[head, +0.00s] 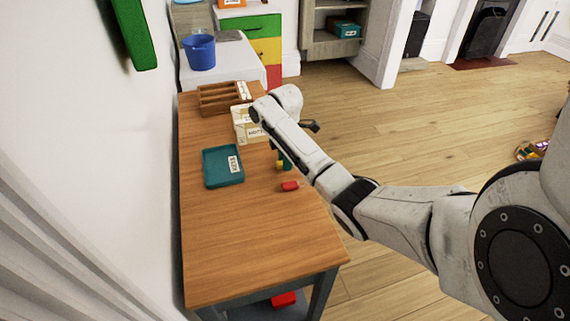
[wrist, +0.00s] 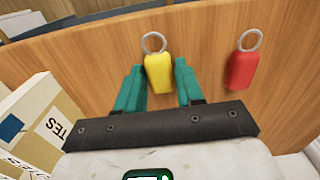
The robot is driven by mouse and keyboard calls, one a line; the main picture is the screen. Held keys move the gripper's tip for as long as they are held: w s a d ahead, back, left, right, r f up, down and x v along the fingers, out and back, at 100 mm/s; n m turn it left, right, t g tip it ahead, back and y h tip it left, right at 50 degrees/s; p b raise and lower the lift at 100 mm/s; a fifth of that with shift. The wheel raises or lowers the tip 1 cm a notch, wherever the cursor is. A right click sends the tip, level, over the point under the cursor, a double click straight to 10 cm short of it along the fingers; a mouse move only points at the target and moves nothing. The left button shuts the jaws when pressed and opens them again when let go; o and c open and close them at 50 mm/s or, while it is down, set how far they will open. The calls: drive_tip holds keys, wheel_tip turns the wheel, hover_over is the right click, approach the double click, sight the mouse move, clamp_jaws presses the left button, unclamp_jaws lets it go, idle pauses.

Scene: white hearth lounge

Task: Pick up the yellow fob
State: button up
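The yellow fob (wrist: 159,72) with a metal ring lies on the wooden table. In the wrist view it sits between the two teal fingertips of my gripper (wrist: 159,80), with a narrow gap showing on each side. My gripper is open and holds nothing. In the head view the yellow fob (head: 279,165) is a small patch mostly hidden by my arm, beside the teal of my gripper (head: 286,163). A red fob (wrist: 242,68) with a ring lies to the right in the wrist view, and in the head view the red fob (head: 290,186) lies nearer the front.
A teal tray (head: 222,181) with a label lies to the left on the table (head: 240,240). A labelled cream box (head: 243,131) and a wooden divided organizer (head: 215,105) stand farther back. The box (wrist: 38,122) is close at the gripper's left. The front of the table is clear.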

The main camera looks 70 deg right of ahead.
clamp_jaws()
drive_tip(key=shift+r, duration=0.1)
